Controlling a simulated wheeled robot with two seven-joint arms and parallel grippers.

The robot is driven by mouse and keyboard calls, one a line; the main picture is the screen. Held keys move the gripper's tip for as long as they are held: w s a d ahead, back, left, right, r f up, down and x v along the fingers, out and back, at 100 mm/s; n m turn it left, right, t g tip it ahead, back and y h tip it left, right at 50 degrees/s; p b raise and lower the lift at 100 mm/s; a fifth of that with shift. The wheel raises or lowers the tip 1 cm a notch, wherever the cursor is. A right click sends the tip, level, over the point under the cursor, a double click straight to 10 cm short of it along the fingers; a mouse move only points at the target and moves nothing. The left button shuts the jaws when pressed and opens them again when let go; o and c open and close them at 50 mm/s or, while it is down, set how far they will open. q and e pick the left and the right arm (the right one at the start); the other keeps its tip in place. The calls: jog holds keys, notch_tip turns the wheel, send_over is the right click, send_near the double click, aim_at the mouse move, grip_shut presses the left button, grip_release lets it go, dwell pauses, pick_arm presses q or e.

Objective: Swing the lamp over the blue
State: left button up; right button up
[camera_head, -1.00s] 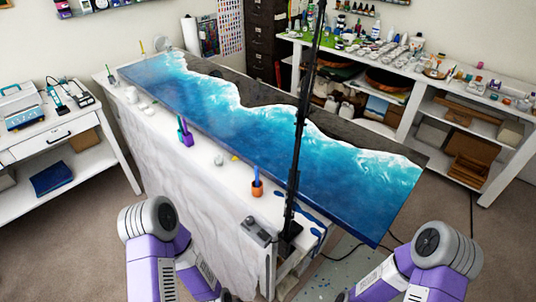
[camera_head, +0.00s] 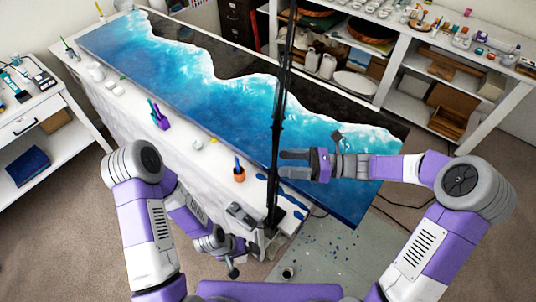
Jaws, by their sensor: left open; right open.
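A black lamp pole (camera_head: 276,130) stands upright at the near edge of the table and runs out of the top of the view, so the lamp's head is hidden. The blue resin (camera_head: 150,55) covers the near side of the long panel, with white foam lines beside a dark strip. My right gripper (camera_head: 283,163) is open over the panel's near right part. Its fingertips point left and reach the pole in the picture; I cannot tell whether they are around it or in front of it. My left gripper (camera_head: 234,268) is low in front of the table, away from the pole, and open.
An orange cup (camera_head: 239,174), a purple holder (camera_head: 160,118) and small cups stand along the table's near edge. A grey box (camera_head: 240,213) lies near the pole's foot. Shelves (camera_head: 405,105) stand at the back right, a white side table (camera_head: 40,112) at the left.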

aim_at(273, 170)
pick_arm(q)
jog(key=shift+s+r, duration=0.15)
jog(key=shift+r, duration=0.1)
pick_arm(e)
jog(key=a, duration=0.6)
